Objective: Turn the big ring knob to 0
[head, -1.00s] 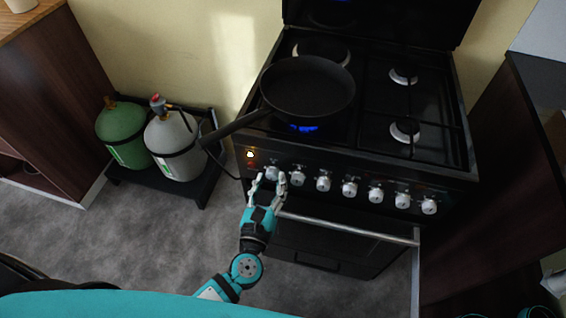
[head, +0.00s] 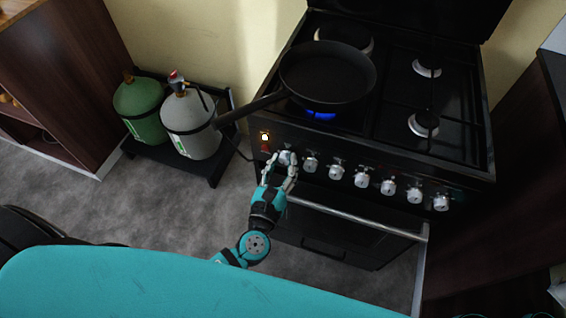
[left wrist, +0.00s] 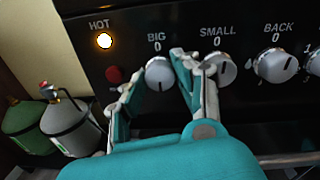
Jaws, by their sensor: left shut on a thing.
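The big ring knob (head: 286,158) is the leftmost round silver-white knob on the black stove's front panel. In the left wrist view the knob (left wrist: 158,73) sits under the label BIG and a 0; I cannot tell exactly where its pointer stands. My left gripper (head: 281,160) reaches up from below. In the left wrist view the gripper (left wrist: 158,64) has one finger on each side of the knob, shut on it. The fingers hide part of its sides. A blue flame (head: 321,114) burns under the pan.
A black frying pan (head: 328,74) stands on the front left burner, its handle jutting left over the edge. More knobs run to the right, with SMALL (left wrist: 218,68) close to my finger. The oven handle (head: 355,219) lies below. Gas bottles (head: 190,124) stand left.

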